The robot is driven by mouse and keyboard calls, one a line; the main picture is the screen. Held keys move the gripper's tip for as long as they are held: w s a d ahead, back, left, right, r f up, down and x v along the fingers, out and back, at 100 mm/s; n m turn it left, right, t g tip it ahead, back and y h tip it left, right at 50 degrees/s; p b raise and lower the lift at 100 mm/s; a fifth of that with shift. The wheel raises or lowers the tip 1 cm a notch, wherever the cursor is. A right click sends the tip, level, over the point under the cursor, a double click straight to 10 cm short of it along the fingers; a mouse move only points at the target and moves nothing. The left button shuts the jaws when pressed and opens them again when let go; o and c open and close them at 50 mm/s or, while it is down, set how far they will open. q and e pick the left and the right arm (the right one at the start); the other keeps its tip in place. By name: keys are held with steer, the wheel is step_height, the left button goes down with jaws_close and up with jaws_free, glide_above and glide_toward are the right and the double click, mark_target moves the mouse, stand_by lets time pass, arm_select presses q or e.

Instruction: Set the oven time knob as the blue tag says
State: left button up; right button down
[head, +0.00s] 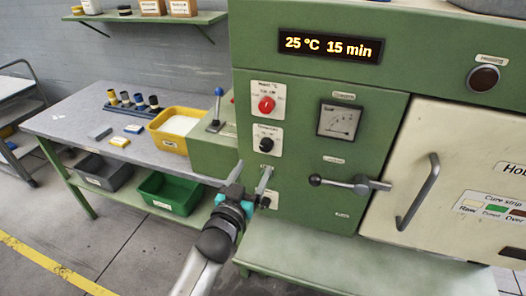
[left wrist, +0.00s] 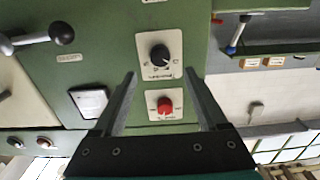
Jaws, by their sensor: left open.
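The green oven (head: 300,180) has a display (head: 330,46) reading "25 °C 15 min". On its front are a red knob (head: 266,104), a black knob (head: 266,144) below it, and another dark knob (head: 265,201) low down, partly behind my gripper. Their labels are too small to read surely, so I cannot tell which is the time knob. My left gripper (head: 252,172) is open and empty before the panel, below the black knob. The left wrist view shows the black knob (left wrist: 160,55) and red knob (left wrist: 165,105) beyond the open fingers (left wrist: 160,76). I cannot surely identify the blue tag.
A lever with a black ball (head: 316,180) and the oven door handle (head: 418,192) stick out at right. A blue-topped lever (head: 218,92) stands at left. A green ledge (head: 320,264) lies below.

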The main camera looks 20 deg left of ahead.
mark_target(265, 148)
arm_select(q)
steer(key=w, duration=0.8)
steer(key=shift+w+d+b, duration=0.15)
steer(key=shift+b, duration=0.2)
jaws_close()
